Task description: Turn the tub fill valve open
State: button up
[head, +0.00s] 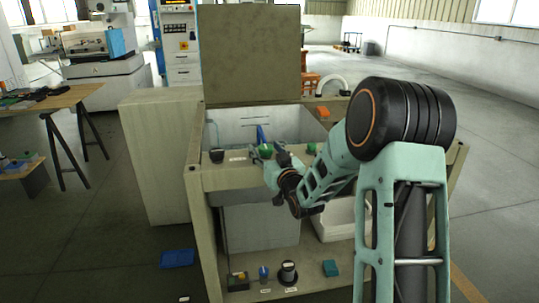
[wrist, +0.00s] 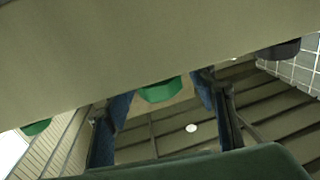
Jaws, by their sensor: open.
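A green knob (head: 265,150) stands on the front ledge of the open tub cabinet, by a small white label too small to read. I cannot tell from any marking that it is the tub fill valve. My gripper (head: 268,153) is open at this knob, with a finger on each side. In the wrist view the green knob (wrist: 160,91) shows between the tips of my gripper (wrist: 162,105), with gaps at its sides. A beige panel hides part of the knob there. I cannot tell whether the fingers touch it.
A black knob (head: 217,155) sits left on the ledge. A second green part (wrist: 36,127) shows at left in the wrist view. The tub's raised lid (head: 250,52) stands behind. A white bin (head: 343,222) and small items occupy the lower shelf. A blue tray (head: 178,259) lies on the floor.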

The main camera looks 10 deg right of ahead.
jog(key=s+d, duration=0.2)
jog(key=s, duration=0.9)
jog(key=shift+s, duration=0.3)
